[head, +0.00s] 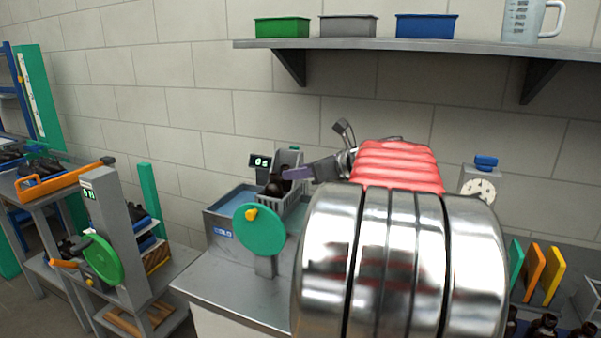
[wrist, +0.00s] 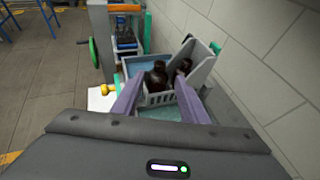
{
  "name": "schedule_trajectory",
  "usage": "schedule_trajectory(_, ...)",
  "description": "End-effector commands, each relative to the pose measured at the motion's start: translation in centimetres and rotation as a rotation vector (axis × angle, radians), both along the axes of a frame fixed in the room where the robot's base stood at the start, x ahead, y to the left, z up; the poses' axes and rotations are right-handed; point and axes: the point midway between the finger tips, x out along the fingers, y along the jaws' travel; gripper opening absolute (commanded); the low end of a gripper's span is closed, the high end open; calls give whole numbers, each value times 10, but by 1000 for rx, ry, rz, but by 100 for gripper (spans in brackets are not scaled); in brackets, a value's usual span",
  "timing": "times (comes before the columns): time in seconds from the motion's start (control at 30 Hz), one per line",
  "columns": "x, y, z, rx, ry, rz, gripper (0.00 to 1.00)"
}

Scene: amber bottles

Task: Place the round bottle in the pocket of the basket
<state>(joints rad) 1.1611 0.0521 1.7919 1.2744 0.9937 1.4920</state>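My gripper (wrist: 157,88) is open in the wrist view, its two purple fingers spread apart. In the head view one purple finger (head: 298,173) reaches left to the dark bottle. A dark round-shouldered bottle (wrist: 157,74) is between and beyond the fingertips in the wrist view, with gaps on both sides. It stands in or just above the light grey slatted basket (wrist: 158,99); its base is hidden. The basket (head: 268,208) also shows in the head view, with the dark bottle (head: 276,186) at its top. A second dark bottle (wrist: 184,66) is by the grey upright panel (wrist: 197,62), partly hidden.
The basket is at a grey tank (head: 222,220) with blue water. A wall shelf (head: 400,44) carries bins above. More bottles (head: 545,326) stand lower right.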

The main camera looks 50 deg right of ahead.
Motion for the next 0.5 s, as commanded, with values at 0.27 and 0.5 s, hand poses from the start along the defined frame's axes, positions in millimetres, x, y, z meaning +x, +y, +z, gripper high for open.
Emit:
schedule_trajectory(0.27, 0, 0, 0, 0, 0, 0, 39)
schedule_trajectory(0.5, 10, 26, -5, -63, 38, 67, 39)
